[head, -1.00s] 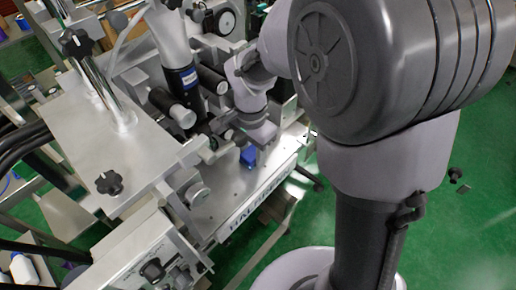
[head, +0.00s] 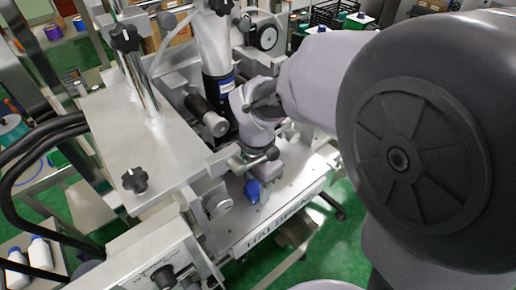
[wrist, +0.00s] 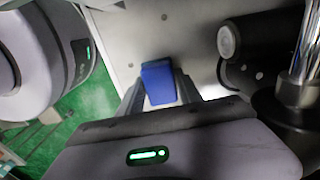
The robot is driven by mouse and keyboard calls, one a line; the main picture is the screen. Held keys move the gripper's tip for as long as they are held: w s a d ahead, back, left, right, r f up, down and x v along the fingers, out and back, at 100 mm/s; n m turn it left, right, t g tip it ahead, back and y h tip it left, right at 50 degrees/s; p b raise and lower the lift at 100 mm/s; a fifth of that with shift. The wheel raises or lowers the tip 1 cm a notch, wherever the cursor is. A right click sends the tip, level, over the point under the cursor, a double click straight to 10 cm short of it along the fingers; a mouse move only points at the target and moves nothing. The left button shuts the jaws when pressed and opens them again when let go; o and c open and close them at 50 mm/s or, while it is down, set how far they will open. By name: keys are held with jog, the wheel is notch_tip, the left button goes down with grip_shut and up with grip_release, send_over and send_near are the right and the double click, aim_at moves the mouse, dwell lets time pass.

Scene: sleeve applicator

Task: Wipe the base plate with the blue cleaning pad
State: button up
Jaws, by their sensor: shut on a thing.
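The blue cleaning pad (head: 252,190) is between the fingers of my gripper (head: 256,183), low over the base plate (head: 277,203). In the wrist view the blue pad (wrist: 158,82) shows between the two dark fingers of my gripper (wrist: 160,90), which is shut on it. The pale base plate (wrist: 140,30) lies beyond it in that view. Whether the pad touches the plate I cannot tell. The pad's underside is hidden.
A dark cylinder with a silver end (wrist: 228,40) and a chrome post (wrist: 305,45) stand close on the right in the wrist view. A metal block with a round knob (head: 217,205) is left of the pad. The green floor (head: 345,200) lies beyond the plate's edge.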

jog(key=shift+s, duration=0.1)
jog(key=r+p, duration=0.5)
jog(key=r, duration=0.1)
jog(key=shift+w, duration=0.2)
jog(key=shift+f, duration=0.1)
notch_tip(320, 180, up, 3)
jog(key=shift+r+p, duration=0.15)
jog(key=shift+p, duration=0.95)
jog(key=shift+s, duration=0.1)
